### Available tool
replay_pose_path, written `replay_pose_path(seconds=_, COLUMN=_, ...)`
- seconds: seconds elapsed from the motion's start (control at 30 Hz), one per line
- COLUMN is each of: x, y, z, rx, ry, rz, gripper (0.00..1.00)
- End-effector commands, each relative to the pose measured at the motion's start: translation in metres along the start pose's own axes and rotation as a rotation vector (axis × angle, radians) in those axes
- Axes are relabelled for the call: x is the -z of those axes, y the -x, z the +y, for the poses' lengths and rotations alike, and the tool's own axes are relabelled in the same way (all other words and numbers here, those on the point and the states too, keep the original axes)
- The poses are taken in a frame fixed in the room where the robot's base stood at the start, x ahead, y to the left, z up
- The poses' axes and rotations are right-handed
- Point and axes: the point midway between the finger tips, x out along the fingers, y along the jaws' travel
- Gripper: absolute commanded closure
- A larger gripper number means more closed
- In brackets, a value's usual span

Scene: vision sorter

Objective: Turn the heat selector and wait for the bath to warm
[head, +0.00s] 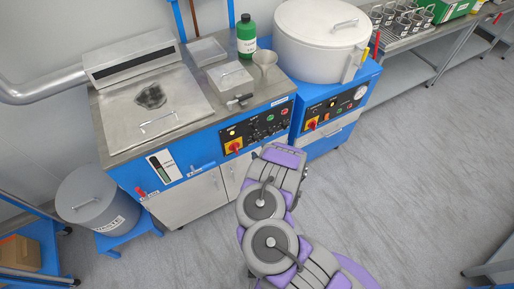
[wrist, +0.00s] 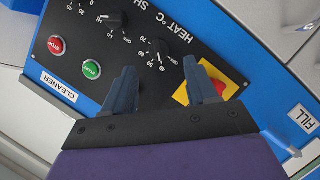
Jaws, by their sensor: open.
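The black heat selector knob (wrist: 163,50), lettered HEAT °C with a temperature scale around it, is on the control panel in the wrist view. My gripper (wrist: 165,78) is open and empty, with its two dark fingers spread below the knob in the picture, one to each side. I cannot tell whether they touch it. In the head view my purple and grey arm (head: 262,205) reaches up to the front of the blue cleaner (head: 198,170). The bath under its steel lid (head: 180,112) is closed, so its inside is hidden.
Another knob (wrist: 112,20), a green START button (wrist: 91,69) and a red STOP button (wrist: 56,45) share the panel. A red-and-yellow switch (wrist: 208,84) lies close to the right finger. A round drum machine (head: 320,45) stands right of the cleaner. Open floor (head: 400,150) lies to the right.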

Motion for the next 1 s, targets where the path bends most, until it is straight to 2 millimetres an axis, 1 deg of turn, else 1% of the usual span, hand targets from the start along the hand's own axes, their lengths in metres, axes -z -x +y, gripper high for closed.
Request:
replay_pose_path(seconds=0.03, x=-0.002, y=-0.012, z=-0.002, rx=-0.002, ry=0.004, rz=0.004, gripper=0.42)
replay_pose_path(seconds=0.1, x=-0.002, y=-0.024, z=-0.002, rx=-0.002, ry=0.003, rz=0.004, gripper=0.42)
replay_pose_path(seconds=0.3, x=-0.002, y=-0.048, z=-0.001, rx=-0.001, ry=0.003, rz=0.002, gripper=0.42)
replay_pose_path(seconds=0.5, x=-0.001, y=-0.057, z=0.001, rx=-0.001, ry=-0.001, rz=0.0, gripper=0.42)
replay_pose_path(seconds=0.77, x=0.0, y=-0.057, z=0.001, rx=-0.001, ry=-0.001, rz=-0.001, gripper=0.42)
replay_pose_path(seconds=1.0, x=0.0, y=-0.057, z=0.001, rx=-0.001, ry=-0.001, rz=-0.001, gripper=0.65)
